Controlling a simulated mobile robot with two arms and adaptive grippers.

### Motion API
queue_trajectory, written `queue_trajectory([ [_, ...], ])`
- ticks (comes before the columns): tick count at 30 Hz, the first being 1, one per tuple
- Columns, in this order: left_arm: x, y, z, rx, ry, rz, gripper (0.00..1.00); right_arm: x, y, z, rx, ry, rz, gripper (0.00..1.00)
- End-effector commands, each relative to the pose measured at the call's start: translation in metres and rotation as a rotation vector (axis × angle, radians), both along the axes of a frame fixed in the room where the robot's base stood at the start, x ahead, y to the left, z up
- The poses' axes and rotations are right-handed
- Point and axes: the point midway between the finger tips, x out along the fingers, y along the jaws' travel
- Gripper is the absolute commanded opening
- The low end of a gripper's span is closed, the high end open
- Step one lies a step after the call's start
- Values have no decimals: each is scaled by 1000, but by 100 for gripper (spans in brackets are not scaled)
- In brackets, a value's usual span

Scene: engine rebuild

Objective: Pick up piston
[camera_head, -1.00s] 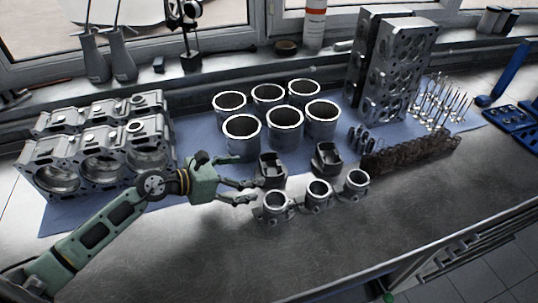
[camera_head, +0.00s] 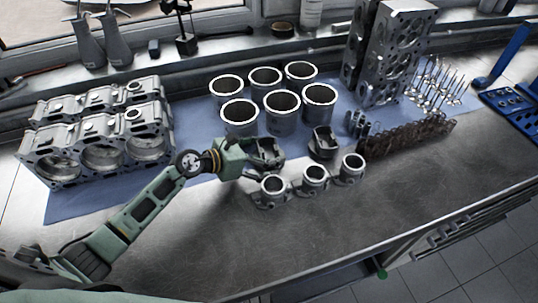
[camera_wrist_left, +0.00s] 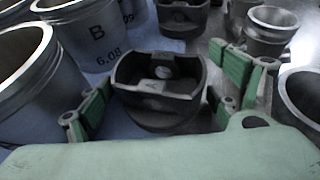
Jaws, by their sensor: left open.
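A dark grey piston (camera_head: 267,150) stands on the bench's blue mat, just in front of the cylinder sleeves. My right gripper is not in view.
Several white-rimmed sleeves (camera_head: 240,118) stand close behind the piston. Three ring-topped metal parts (camera_head: 314,178) stand in front. An engine block (camera_head: 100,150) is at left, a crankshaft-like part (camera_head: 410,138) at right. The front bench is clear.

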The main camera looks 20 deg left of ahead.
Motion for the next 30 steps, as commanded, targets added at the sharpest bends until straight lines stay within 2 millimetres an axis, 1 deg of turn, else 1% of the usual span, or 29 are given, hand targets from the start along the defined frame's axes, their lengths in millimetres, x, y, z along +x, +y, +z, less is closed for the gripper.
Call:
queue_trajectory([
  [2, 0, 0, 0, 0, 0, 0, 85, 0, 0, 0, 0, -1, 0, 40],
  [20, 0, 1, 0, 0, 0, 0, 34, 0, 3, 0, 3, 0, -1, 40],
  [30, 1, 1, 6, 0, -6, -1, 34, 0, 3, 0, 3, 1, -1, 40],
])
